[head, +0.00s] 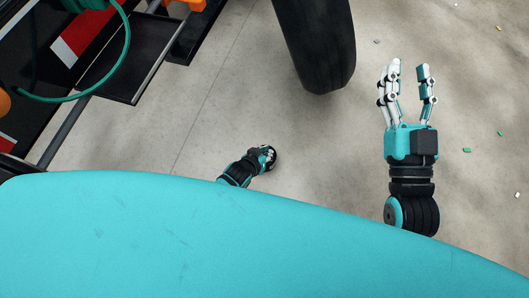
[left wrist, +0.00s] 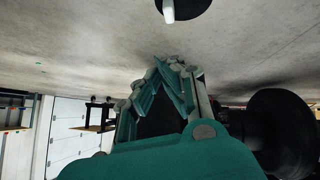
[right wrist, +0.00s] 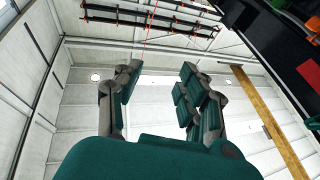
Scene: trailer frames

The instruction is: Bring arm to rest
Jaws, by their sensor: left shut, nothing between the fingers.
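My right gripper (head: 408,72) stands out over the concrete floor at the right of the head view, fingers pointing up the picture. It is open and empty, and the right wrist view shows a wide gap between its fingers (right wrist: 160,80). My left gripper (head: 265,157) is small and partly hidden near the middle of the head view, beyond the edge of my turquoise body. In the left wrist view its fingers (left wrist: 168,64) come together at the tips with nothing between them. Neither gripper touches anything that I can see.
A dark tyre (head: 318,45) stands at the top middle. A trailer frame (head: 118,62) with a red-and-white plate (head: 80,38) and a green hose (head: 128,35) fills the upper left. Small bits lie on the concrete floor (head: 480,90) at right, which is otherwise clear.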

